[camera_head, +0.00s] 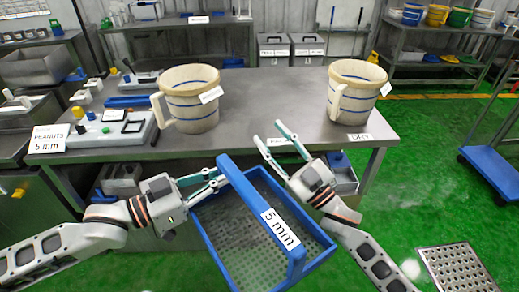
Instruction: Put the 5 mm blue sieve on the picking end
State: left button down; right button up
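The blue sieve (315,251) is a blue-framed tray with a grey perforated floor, hanging tilted in front of the table. A blue bar across it carries a white "5 mm" label (280,229). My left gripper (223,178) is at the bar's upper left end, its teal fingertips closed against it; the exact contact is partly hidden. My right gripper (268,139) is open and empty just beyond the sieve's far right rim, its fingers spread at the table's front edge. I cannot tell which place is the picking end.
The steel table (262,97) holds a left jug (190,108) and a right jug (350,92), with clear room between. A "PEANUTS 5 mm" sign (48,138) stands at its left end. A perforated plate (457,268) and a blue cart (492,170) are at right.

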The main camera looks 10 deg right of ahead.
pick_arm(q)
jog(key=shift+r, duration=0.1)
pick_arm(e)
jog(key=s+a+r+n+g+y, duration=0.45)
jog(key=r+n+g+y, duration=0.2)
jog(key=r+n, duration=0.2)
jog(key=s+a+r+n+g+y, duration=0.4)
jog(key=a+r+n+g+y, duration=0.25)
jog(key=r, duration=0.35)
jog(key=s+a+r+n+g+h, duration=0.3)
jog(key=s+a+n+g+h, duration=0.1)
jog(key=s+n+g, duration=0.35)
jog(key=s+a+r+n+g+h, duration=0.3)
jog(key=s+n+g, duration=0.4)
jog(key=g, duration=0.1)
jog(key=s+a+f+n+h, duration=0.1)
jog(key=s+f+n+h, duration=0.25)
jog(key=s+h, duration=0.25)
jog(key=m+t+h, duration=0.3)
jog(key=t+h, duration=0.9)
send_near(254, 196)
jog(key=shift+g, duration=0.25)
jog(key=f, duration=0.3)
jog(key=w+f, duration=0.1)
jog(key=f, duration=0.2)
jog(key=a+f, duration=0.1)
jog(key=f, duration=0.3)
jog(key=shift+w+f, duration=0.1)
jog(key=shift+w, duration=0.3)
